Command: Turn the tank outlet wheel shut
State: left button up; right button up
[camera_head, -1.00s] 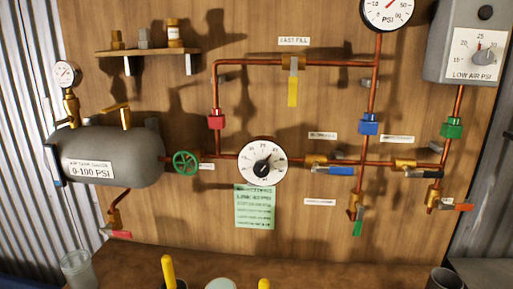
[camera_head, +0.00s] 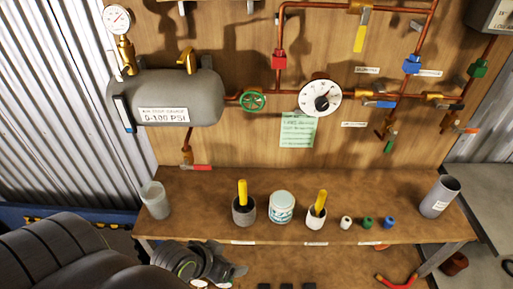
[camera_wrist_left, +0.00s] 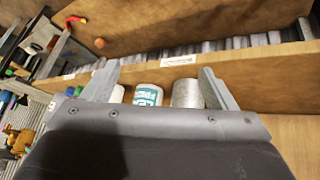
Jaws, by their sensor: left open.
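The green tank outlet wheel (camera_head: 253,100) sits on the copper pipe just right of the grey tank (camera_head: 168,97). It is upright against the wooden board, and nothing touches it. My left gripper (camera_head: 228,273) is low at the bottom left of the head view, in front of the bench edge and well below the wheel. In the left wrist view its two fingers (camera_wrist_left: 160,84) are spread apart with nothing gripped. The wheel cannot be made out in the wrist view. My right gripper is not in view.
The bench (camera_head: 390,190) holds a clear cup (camera_head: 155,200), two pots with yellow-handled tools, a labelled tin (camera_head: 281,207), small caps and a grey cup (camera_head: 440,197). A round dial (camera_head: 320,98) and a green notice (camera_head: 297,130) are right of the wheel.

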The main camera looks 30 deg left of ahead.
pick_arm(q)
jog(key=w+d+r+n+t+h, duration=0.2)
jog(key=w+r+t+h, duration=0.15)
jog(key=r, duration=0.35)
jog(key=w+d+r+n+t+h, duration=0.2)
jog(key=d+r+t, duration=0.15)
jog(key=r, duration=0.45)
jog(key=w+d+r+n+t+h, duration=0.1)
jog(key=w+r+n+t+h, duration=0.15)
jog(key=r+t, duration=0.35)
jog(key=w+a+r+n+t+y, duration=0.35)
jog(key=a+r+n+y, duration=0.3)
jog(key=n, duration=0.35)
jog(key=n+g+y, duration=0.3)
jog(key=n+y, duration=0.5)
jog(key=n, duration=0.4)
send_near(253, 102)
jog(key=p+x, duration=0.3)
jog(key=x, duration=0.8)
jog(key=shift+w+r, duration=0.1)
jog(key=shift+w, duration=0.15)
jog(key=shift+w+a+r, duration=0.1)
jog(key=shift+w+a, duration=0.1)
jog(key=shift+w, duration=0.2)
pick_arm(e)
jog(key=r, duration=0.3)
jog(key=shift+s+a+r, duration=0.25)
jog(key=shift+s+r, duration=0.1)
